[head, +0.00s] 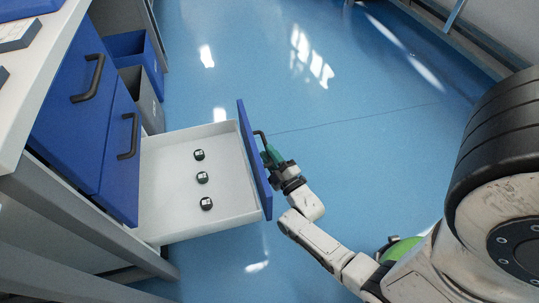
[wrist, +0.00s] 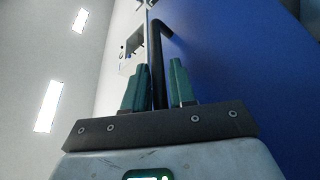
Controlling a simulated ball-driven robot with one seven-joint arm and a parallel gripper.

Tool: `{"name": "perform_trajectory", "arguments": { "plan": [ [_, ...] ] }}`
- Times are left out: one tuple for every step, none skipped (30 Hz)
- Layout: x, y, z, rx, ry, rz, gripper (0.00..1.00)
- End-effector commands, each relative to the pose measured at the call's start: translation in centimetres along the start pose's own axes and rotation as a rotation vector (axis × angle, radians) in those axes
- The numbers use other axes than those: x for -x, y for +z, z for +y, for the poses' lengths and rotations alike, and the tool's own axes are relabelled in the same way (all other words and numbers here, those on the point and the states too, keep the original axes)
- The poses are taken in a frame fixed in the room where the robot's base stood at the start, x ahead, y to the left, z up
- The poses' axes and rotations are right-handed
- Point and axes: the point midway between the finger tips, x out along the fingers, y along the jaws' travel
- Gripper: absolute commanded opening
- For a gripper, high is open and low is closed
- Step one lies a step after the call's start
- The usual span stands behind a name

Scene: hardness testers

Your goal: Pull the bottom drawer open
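The bottom drawer (head: 217,179) of the cabinet is pulled far out, with its white inside and blue front panel (head: 255,160) showing. Its dark bar handle (head: 262,137) sticks out from the panel's outer side. My gripper (head: 270,153) is at this handle, on the floor side of the panel. In the wrist view, the green fingers of my gripper (wrist: 159,85) stand close on either side of the black handle (wrist: 158,70), shut on it. The blue panel (wrist: 235,60) fills the right of that view.
Three small dark round items (head: 203,177) lie in the drawer. Two blue drawer fronts with dark handles (head: 128,136) are shut above it. A blue bin (head: 135,57) and a grey bin (head: 142,97) stand beyond the cabinet. The blue floor (head: 330,110) on the right is clear.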

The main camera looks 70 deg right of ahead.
Motion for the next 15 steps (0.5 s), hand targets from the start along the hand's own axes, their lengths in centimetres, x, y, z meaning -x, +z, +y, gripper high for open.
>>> {"name": "perform_trajectory", "arguments": {
  "plan": [
    [0.1, 0.0, 0.0, 0.000, 0.000, 0.000, 0.25],
    [0.2, 0.0, 0.1, 0.000, 0.000, 0.000, 0.25],
    [0.4, 0.0, 0.1, 0.000, 0.000, 0.000, 0.25],
    [0.7, 0.0, 0.1, 0.001, 0.000, -0.001, 0.25],
    [1.0, 0.0, 0.1, 0.001, -0.001, -0.001, 0.25],
    [1.6, 0.0, 0.1, 0.001, -0.001, -0.002, 0.25],
    [2.0, 0.0, 0.2, 0.000, -0.002, -0.002, 0.25],
    [2.6, -0.1, 0.2, 0.000, -0.002, -0.002, 0.25],
    [3.4, 0.0, 0.1, 0.000, -0.003, -0.002, 0.25],
    [4.0, 0.0, 0.2, 0.001, -0.003, -0.002, 0.25],
    [4.6, 0.0, 0.1, 0.001, -0.004, -0.003, 0.25],
    [5.4, 0.0, 0.1, 0.001, -0.004, -0.002, 0.25],
    [6.0, 0.0, 0.1, 0.000, -0.004, -0.002, 0.25],
    [6.6, 0.0, 0.1, 0.001, -0.004, -0.003, 0.25],
    [7.3, 0.0, 0.1, 0.001, -0.003, -0.002, 0.25]
  ]
}}
